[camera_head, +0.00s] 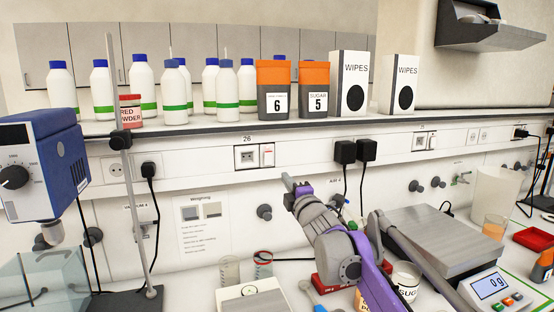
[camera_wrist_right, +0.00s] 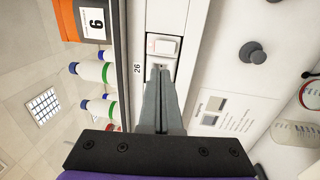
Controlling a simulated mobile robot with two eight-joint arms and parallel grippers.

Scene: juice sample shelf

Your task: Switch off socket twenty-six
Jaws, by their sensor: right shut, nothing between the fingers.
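Socket twenty-six (camera_head: 246,157) is set in the white wall rail under the shelf, below the printed label 26 (camera_head: 247,140). Its white rocker switch (camera_head: 267,155) sits just right of the outlet. In the right wrist view the switch (camera_wrist_right: 163,46) lies beyond my fingertips, and the outlet is partly hidden behind them. My right gripper (camera_head: 288,182) is shut and empty, below and right of the switch in the head view. In the right wrist view its fingers (camera_wrist_right: 160,75) point toward the outlet and switch; I cannot tell whether they touch. My left gripper is not in view.
Bottles, two orange-lidded containers (camera_head: 273,90) and wipes boxes (camera_head: 349,84) stand on the shelf above. Black plugs (camera_head: 345,151) with cables sit right of the socket. A blue stirrer (camera_head: 45,165) and stand rod are at left. A scale (camera_head: 490,285) and beakers crowd the bench.

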